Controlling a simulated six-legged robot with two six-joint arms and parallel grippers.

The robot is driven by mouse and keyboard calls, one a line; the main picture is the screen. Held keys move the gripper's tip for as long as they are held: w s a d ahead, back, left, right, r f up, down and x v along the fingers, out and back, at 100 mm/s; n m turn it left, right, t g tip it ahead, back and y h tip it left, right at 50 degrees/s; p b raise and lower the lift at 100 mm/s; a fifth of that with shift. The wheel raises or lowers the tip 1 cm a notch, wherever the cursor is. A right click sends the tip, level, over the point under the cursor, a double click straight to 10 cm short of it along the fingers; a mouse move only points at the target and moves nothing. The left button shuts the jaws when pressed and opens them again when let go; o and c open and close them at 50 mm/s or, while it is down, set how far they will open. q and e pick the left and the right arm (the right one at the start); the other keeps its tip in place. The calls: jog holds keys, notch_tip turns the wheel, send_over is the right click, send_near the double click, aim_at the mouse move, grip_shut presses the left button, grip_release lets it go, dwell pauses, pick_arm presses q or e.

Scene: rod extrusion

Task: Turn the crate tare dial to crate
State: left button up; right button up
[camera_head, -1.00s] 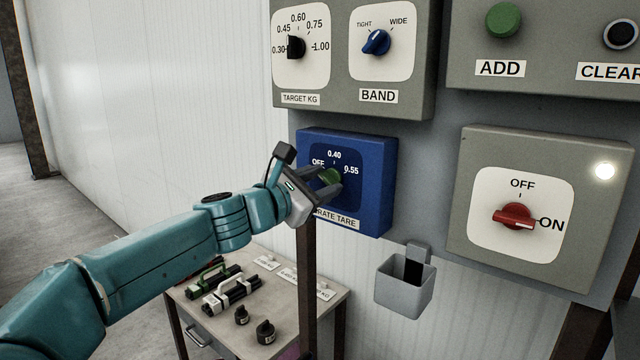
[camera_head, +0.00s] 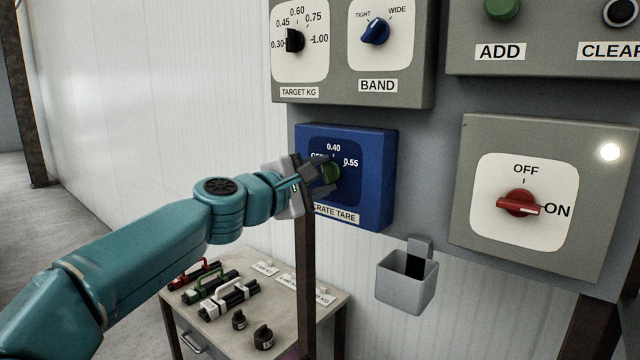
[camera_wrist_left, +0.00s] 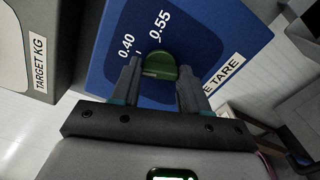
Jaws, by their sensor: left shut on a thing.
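The blue crate tare box (camera_head: 372,190) hangs on the panel, with a dark blue dial face marked OFF, 0.40 and 0.55. Its green dial knob (camera_head: 333,172) sits in the middle and is partly covered by my fingers. My left gripper (camera_head: 328,173) reaches in from the left and is shut on the knob. In the left wrist view the knob (camera_wrist_left: 160,64) lies between the two fingertips (camera_wrist_left: 160,74), with 0.40 and 0.55 printed beyond it. I cannot tell clearly which mark the knob points to. My right gripper is not in view.
Grey boxes with the target kg dial (camera_head: 294,40), the band dial (camera_head: 375,31) and a red switch (camera_head: 520,204) at ON surround the blue box. A grey bin (camera_head: 407,285) hangs below. A small table (camera_head: 290,320) with tools stands lower left.

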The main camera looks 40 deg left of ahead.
pick_arm(q)
jog(key=shift+f+m+b, duration=0.15)
jog(key=shift+m+b, duration=0.2)
jog(key=shift+m, duration=0.5)
jog(key=shift+f+m+b, duration=0.15)
jog(key=shift+m+b, duration=0.15)
jog(key=shift+m, duration=0.85)
jog(key=o, duration=0.8)
jog(key=shift+c, duration=0.2)
jog(key=o, duration=0.3)
jog(key=shift+s+r, duration=0.15)
jog(key=shift+r, duration=0.05)
